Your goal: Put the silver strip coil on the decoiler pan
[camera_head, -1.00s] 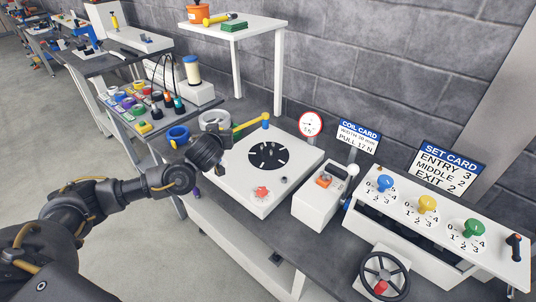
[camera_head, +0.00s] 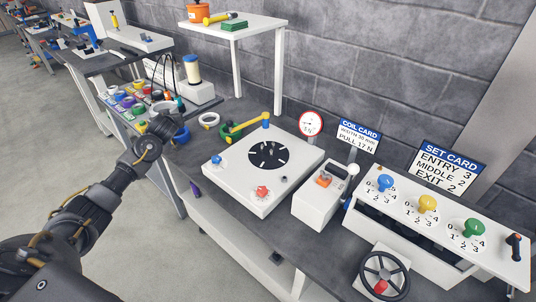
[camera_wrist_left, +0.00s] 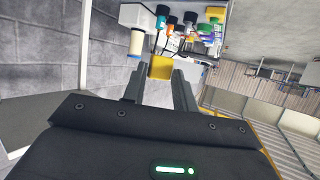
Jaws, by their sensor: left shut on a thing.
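The silver strip coil seems to be the pale grey ring (camera_head: 209,119) lying flat on the bench, left of the decoiler. The decoiler pan is the black slotted disc (camera_head: 268,156) on the white housing (camera_head: 241,186); it is bare. My left gripper (camera_head: 166,112) is left of the ring, by the bench's rear-left part, apart from the pan. In the left wrist view a yellow blocky piece (camera_wrist_left: 161,67) sits between the fingertips, which are shut on it. Its full shape is hidden. My right gripper is not in view.
A blue ring (camera_head: 182,135) and a green ring (camera_head: 230,132) lie near the silver one. A yellow arm (camera_head: 249,123) reaches over the housing's back corner. A white control box (camera_head: 325,194) stands right of the decoiler.

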